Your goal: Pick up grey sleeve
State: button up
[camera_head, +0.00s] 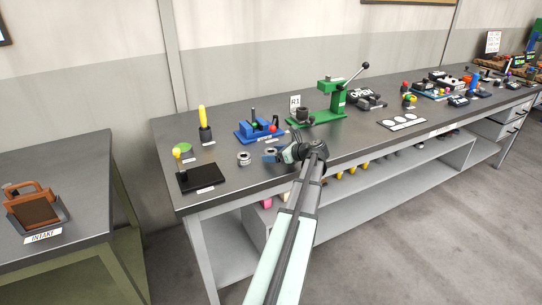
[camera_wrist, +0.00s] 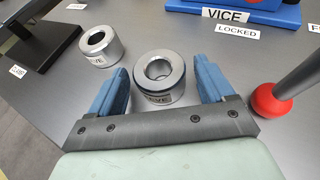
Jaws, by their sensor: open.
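Two grey metal sleeves, short rings with a round hole, stand upright on the dark bench top. In the wrist view one grey sleeve (camera_wrist: 158,66) is between my gripper's blue fingers, with a gap visible on each side. The other grey sleeve (camera_wrist: 97,46) stands outside the left finger, farther left. My gripper (camera_wrist: 162,72) is open and holds nothing. In the head view the left sleeve (camera_head: 244,158) is in the clear, and the nearer one (camera_head: 271,152) is partly hidden by my gripper (camera_head: 276,157).
A blue vice (camera_head: 262,131) labelled "LOCKED" stands behind the sleeves. A lever with a red ball (camera_wrist: 272,102) is close to my right finger. A black plate (camera_head: 203,180) lies left, a yellow-handled tool (camera_head: 204,120) behind. A green press (camera_head: 330,100) stands to the right.

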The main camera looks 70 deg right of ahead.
jog(key=c, duration=1.4)
